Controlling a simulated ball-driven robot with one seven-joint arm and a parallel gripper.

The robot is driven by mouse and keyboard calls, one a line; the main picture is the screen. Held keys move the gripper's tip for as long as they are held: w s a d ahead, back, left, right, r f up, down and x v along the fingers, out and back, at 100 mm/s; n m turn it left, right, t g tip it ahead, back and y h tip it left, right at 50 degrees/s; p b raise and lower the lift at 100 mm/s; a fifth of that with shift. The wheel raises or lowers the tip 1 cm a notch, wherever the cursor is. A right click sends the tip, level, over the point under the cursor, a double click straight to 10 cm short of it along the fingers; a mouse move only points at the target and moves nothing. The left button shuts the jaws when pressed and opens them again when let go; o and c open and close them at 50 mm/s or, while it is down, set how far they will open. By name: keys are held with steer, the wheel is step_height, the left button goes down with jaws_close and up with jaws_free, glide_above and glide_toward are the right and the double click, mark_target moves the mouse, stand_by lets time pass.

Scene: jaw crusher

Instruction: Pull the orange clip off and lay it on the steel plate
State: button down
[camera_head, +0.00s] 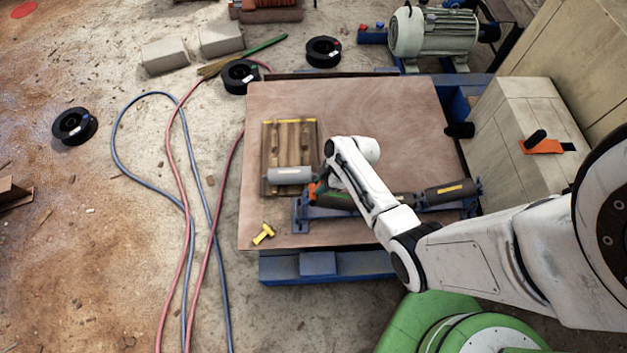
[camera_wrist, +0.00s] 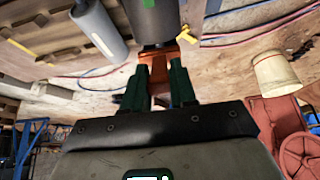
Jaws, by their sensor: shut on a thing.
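The orange clip (camera_head: 313,190) shows at the left end of a dark cylinder in the blue cradle. In the wrist view the orange clip (camera_wrist: 160,68) is between the two green fingers of my gripper (camera_wrist: 158,85), which is shut on it. Its upper part meets the end of the dark cylinder (camera_wrist: 152,22); I cannot tell if it is still fixed there. In the head view my gripper (camera_head: 322,187) is partly hidden by my arm. A broad brown plate (camera_head: 385,110), probably the steel plate, lies under all this, with bare surface at the back.
A wooden pallet (camera_head: 273,140) with a light grey cylinder (camera_head: 290,175) lies left of my gripper. A yellow T-shaped piece (camera_head: 263,234) lies at the plate's front left. The blue cradle (camera_head: 300,215) stands close by. An orange-and-black tool (camera_head: 541,146) lies on the block at right.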

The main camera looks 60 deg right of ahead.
steer(key=shift+p+v, duration=1.8)
steer(key=shift+v, duration=0.65)
